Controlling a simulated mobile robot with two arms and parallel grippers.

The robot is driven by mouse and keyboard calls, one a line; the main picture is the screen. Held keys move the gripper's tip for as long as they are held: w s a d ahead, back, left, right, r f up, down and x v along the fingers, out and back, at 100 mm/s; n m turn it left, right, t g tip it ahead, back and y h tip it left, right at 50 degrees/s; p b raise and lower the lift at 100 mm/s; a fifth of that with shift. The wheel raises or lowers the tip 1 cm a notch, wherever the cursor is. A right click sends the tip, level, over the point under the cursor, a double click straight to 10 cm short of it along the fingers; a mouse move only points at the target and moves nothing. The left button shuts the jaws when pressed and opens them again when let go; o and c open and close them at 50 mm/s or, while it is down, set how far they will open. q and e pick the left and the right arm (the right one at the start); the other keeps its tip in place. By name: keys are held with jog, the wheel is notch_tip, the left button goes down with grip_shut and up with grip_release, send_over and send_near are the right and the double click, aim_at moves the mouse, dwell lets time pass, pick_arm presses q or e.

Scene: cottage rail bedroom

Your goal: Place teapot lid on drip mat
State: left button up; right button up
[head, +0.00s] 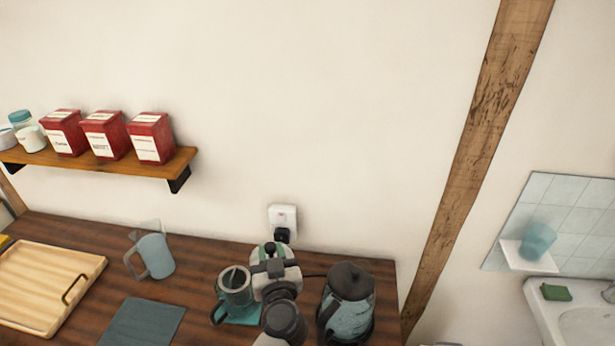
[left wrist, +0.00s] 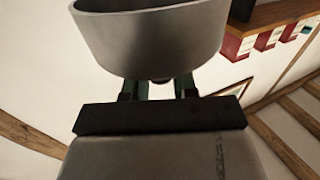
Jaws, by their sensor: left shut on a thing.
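My left gripper (head: 270,248) is over the back of the wooden counter, between a mug and the kettle. In the left wrist view its green fingers (left wrist: 158,88) are shut on the small knob of a grey, round, flared thing, which looks like the teapot lid (left wrist: 150,40). The lid cannot be made out clearly in the head view. A flat blue-grey mat (head: 143,323), which looks like the drip mat, lies at the front of the counter, left of my gripper. Nothing lies on its visible part. My right gripper is not in view.
A mug (head: 234,292) stands on a small teal coaster (head: 245,317), close left of my arm. A kettle (head: 347,300) stands close right. A blue-grey jug (head: 152,257) and a wooden tray (head: 45,275) are farther left. A shelf (head: 110,162) with red tins hangs above.

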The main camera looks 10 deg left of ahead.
pick_arm(q)
jog(key=s+f+m+t+h+b, duration=0.2)
jog(key=s+f+m+h+b, duration=0.3)
jog(key=s+b, duration=0.9)
notch_tip(320, 180, down, 5)
jog(key=h, duration=0.3)
jog(key=shift+s+m, duration=0.2)
jog(key=shift+m, duration=0.1)
jog(key=shift+f, duration=0.1)
jog(key=shift+d, duration=0.15)
jog(key=shift+w, duration=0.1)
